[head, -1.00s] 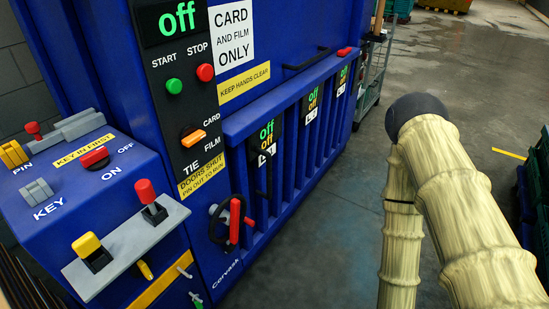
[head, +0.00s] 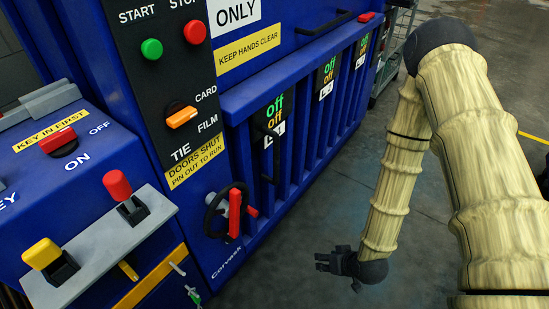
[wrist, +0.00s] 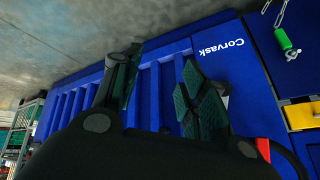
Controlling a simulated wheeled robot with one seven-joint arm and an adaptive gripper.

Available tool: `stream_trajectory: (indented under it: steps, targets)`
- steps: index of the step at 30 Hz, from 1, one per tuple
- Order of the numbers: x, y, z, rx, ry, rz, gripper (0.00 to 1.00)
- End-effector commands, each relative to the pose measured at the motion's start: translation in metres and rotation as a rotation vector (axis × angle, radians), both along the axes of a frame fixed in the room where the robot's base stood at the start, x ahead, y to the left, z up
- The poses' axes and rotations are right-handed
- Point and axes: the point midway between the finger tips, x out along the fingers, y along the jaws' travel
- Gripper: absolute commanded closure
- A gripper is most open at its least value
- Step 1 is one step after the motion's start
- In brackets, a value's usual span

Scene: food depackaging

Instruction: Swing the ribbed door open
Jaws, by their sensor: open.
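The ribbed door (head: 312,142) is blue with vertical ribs, on the front of the blue machine, and looks shut. A dark upright handle (head: 270,166) is on its near end. A dark handwheel with a red lever (head: 235,213) sits beside that end, on the machine front. My gripper (head: 320,262) is low in front of the door, apart from it, with its jaws pointing left towards the machine. In the wrist view my gripper (wrist: 165,88) has its fingers spread with nothing between them; the ribs (wrist: 151,88) show behind them.
A control ledge with a red-knobbed lever (head: 118,186) and a yellow-knobbed lever (head: 42,253) juts out at the left. A green-tipped hanging pin (head: 193,294) is below. A wire cart (head: 392,55) stands beyond the machine. The floor (head: 340,205) before the door is clear.

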Motion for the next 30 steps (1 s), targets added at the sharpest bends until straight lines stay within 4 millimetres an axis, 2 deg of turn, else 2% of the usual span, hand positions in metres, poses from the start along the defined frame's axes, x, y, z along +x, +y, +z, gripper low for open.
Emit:
stream_trajectory:
  steps: [1, 3, 5, 6, 9, 12, 15, 19, 23, 30]
  targets:
    - [0.037, 0.011, -0.002, 0.036, -0.101, 0.032, 0.58]
    - [0.079, 0.026, 0.014, 0.085, -0.234, 0.083, 0.58]
    - [0.112, 0.038, 0.032, 0.124, -0.349, 0.126, 0.58]
    - [0.133, 0.046, 0.046, 0.151, -0.427, 0.154, 0.58]
    - [0.175, 0.062, 0.084, 0.211, -0.606, 0.221, 0.58]
    - [0.204, 0.077, 0.122, 0.261, -0.761, 0.283, 0.58]
    - [0.221, 0.084, 0.152, 0.298, -0.875, 0.327, 0.58]
    - [0.232, 0.090, 0.178, 0.326, -0.964, 0.364, 0.58]
    - [0.237, 0.095, 0.188, 0.337, -0.993, 0.378, 0.58]
    - [0.257, 0.114, 0.188, 0.336, -0.994, 0.380, 0.58]
